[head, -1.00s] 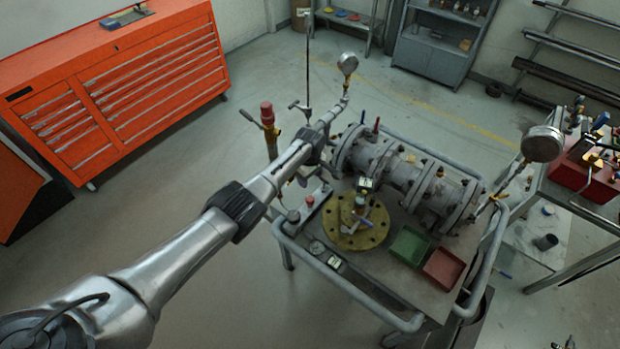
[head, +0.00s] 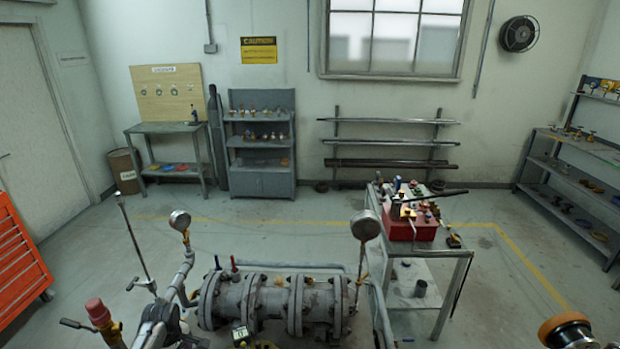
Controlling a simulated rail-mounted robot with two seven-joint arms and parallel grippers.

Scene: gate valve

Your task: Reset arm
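The grey flanged valve and pipe assembly (head: 268,302) lies across the bottom of the head view, its lower part cut off by the frame. A round pressure gauge (head: 179,221) stands on a bent pipe at its left end. A larger gauge (head: 365,225) stands at its right end. A red-capped fitting (head: 98,311) is at the lower left. Neither gripper can be made out. Dark grey metal parts crowd the bottom edge left of the valve, and I cannot tell whether any belong to my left arm.
A side table (head: 405,275) with a red box (head: 410,224) of tools stands right of the valve. An orange tool cabinet (head: 18,262) is at the left edge. A black and orange round part (head: 567,331) is cut off at the lower right. The floor behind the valve is mostly clear.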

